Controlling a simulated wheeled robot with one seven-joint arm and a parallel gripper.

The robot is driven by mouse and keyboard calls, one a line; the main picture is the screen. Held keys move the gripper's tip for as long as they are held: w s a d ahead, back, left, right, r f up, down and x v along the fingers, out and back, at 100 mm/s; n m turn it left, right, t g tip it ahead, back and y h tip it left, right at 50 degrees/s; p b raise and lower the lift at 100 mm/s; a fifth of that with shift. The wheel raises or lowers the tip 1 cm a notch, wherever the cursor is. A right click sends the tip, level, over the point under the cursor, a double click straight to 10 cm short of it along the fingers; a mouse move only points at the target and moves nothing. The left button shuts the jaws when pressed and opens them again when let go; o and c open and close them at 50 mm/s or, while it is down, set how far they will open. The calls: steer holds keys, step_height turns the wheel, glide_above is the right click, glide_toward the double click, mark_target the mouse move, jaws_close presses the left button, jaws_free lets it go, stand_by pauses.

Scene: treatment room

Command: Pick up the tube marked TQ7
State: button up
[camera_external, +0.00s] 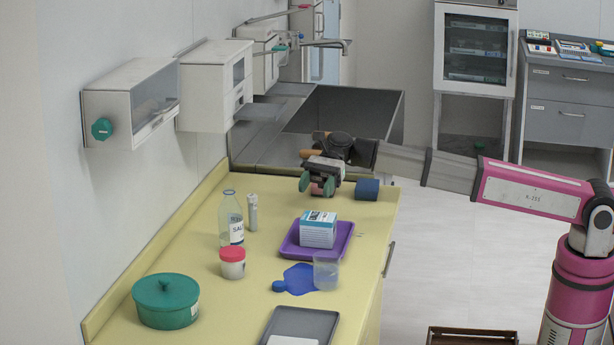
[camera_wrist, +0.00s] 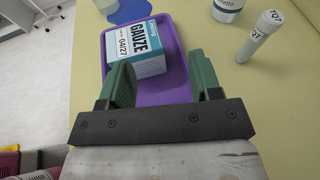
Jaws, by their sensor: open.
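The tube (camera_external: 252,214) stands upright on the yellow counter, just right of the clear bottle. It shows at the upper right of the wrist view (camera_wrist: 256,42), pale grey with a white cap, and the mark TQ7 is on its cap and side. My gripper (camera_external: 316,184) is open, with green fingers, above the far end of the counter and apart from the tube. In the wrist view my gripper (camera_wrist: 160,78) has nothing gripped. The gauze box shows beyond its fingers, and the tube lies off to the right of them.
The white and blue gauze box (camera_external: 318,229) sits in a purple tray (camera_external: 345,247). The clear bottle (camera_external: 231,218) and red-lidded jar (camera_external: 232,264) stand near the tube. A blue spill-shaped piece (camera_external: 297,278), clear cup (camera_external: 326,270), green pot (camera_external: 165,300) and blue cylinder (camera_external: 367,189) are also on the counter.

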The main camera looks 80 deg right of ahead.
mark_target(253, 213)
steer(key=w+f+m+t, duration=0.1)
steer(key=w+m+t, duration=0.1)
steer(key=t, duration=0.1)
steer(key=w+m+t+h, duration=0.1)
steer(key=w+m+t, duration=0.2)
steer(key=t, duration=0.1)
steer(key=w+f+m+t+h, duration=0.1)
steer(key=w+m+t, duration=0.1)
steer(key=t, duration=0.1)
steer(key=shift+w+a+f+m, duration=0.15)
steer(key=shift+w+f+m, duration=0.2)
steer(key=shift+w+m, duration=0.05)
steer(key=shift+w+f+m+t+h, duration=0.15)
steer(key=shift+w+m+t+h, duration=0.25)
steer(key=shift+t, duration=0.2)
steer(key=x, duration=1)
steer(key=shift+w, duration=0.3)
steer(key=c, duration=1)
